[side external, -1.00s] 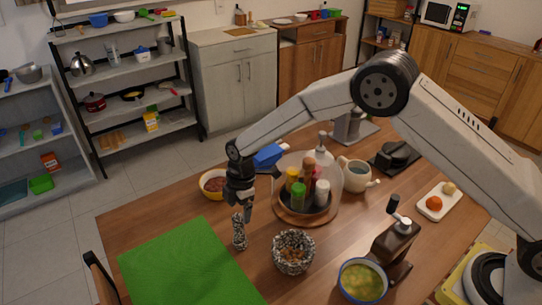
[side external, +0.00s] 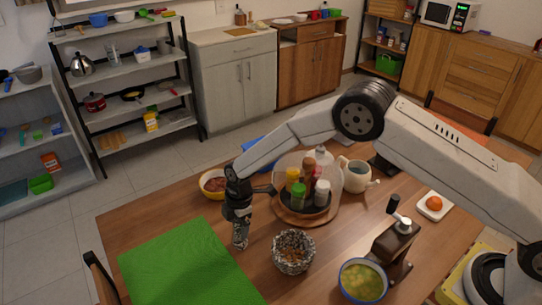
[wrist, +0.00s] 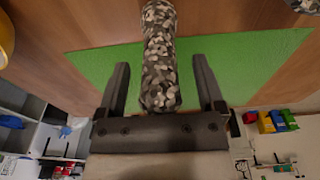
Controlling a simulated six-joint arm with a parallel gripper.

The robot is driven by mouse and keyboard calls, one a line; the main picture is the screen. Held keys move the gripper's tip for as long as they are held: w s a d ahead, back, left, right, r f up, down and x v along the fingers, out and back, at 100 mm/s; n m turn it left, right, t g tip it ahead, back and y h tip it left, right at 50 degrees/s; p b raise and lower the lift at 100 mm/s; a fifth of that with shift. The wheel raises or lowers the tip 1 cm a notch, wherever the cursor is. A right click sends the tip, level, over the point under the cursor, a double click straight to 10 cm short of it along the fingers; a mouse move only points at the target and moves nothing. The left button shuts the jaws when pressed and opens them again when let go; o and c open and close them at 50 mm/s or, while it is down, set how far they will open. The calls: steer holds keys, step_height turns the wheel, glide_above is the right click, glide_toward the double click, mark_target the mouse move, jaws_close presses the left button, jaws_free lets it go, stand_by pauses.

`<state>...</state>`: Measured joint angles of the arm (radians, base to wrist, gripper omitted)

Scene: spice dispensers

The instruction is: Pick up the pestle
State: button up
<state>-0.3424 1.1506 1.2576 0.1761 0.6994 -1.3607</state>
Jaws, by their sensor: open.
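The pestle (side external: 240,238) is a speckled black, white and grey rod standing upright on the wooden table, by the right edge of the green mat (side external: 185,262). In the wrist view the pestle (wrist: 160,55) lies between the two dark fingers of my gripper (wrist: 160,85), with a gap on each side. My gripper (side external: 239,218) is open around the pestle's upper part, which it hides in the side view. The matching speckled mortar (side external: 293,253) stands to the right with brownish bits inside.
A grinder (side external: 392,243), a soup bowl (side external: 362,281) and a mug (side external: 357,176) are farther right. The green mat is clear.

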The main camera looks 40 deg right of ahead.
steer(key=shift+f, duration=0.2)
stand_by(0.3)
jaws_close()
steer(key=shift+r, duration=0.2)
steer(key=shift+r, duration=1.35)
steer(key=s+d+r, duration=0.4)
steer(key=s+r, duration=0.6)
steer(key=s, duration=0.3)
steer(key=shift+s+d, duration=0.15)
